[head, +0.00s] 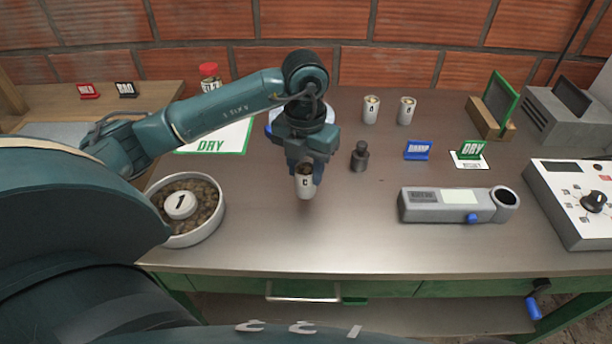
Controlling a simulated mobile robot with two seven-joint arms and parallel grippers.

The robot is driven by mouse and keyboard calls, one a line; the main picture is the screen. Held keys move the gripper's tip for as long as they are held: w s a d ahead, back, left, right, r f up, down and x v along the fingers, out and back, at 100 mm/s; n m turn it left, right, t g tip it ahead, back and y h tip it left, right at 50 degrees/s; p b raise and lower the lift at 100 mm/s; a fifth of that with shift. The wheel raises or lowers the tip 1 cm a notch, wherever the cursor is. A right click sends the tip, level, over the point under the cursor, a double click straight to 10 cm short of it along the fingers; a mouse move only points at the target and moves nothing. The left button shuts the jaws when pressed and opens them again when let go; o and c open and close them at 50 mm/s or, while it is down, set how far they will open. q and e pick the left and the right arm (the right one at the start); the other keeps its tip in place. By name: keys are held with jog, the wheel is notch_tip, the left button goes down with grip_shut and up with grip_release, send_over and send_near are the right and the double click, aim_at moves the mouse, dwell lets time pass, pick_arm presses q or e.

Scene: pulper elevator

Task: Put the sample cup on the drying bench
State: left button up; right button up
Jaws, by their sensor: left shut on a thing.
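My left gripper (305,168) is shut on a white sample cup marked C (304,188), which holds something brown. The cup appears upright and above the front middle of the steel-topped bench (330,235). The gripper covers part of the cup's top. Two similar cups, A (371,109) and B (406,111), stand at the back of the bench. I cannot tell which surface is called the drying bench. My right gripper is not in view.
A bowl of beans marked 1 (206,232) stands left, near a green-edged DRY sheet (238,140). A dark weight (359,156), grey meter (445,206) and control box (575,203) stand right. A wooden table (150,95) is at the left. The bench's front middle is clear.

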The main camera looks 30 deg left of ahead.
aim_at(305, 180)
pick_arm(q)
notch_tip(305, 180, down, 3)
jog(key=shift+r, duration=0.2)
jog(key=shift+f, duration=0.2)
jog(key=shift+f, duration=0.1)
jog(key=o, duration=0.5)
jog(key=shift+f, duration=0.1)
jog(key=o, duration=0.5)
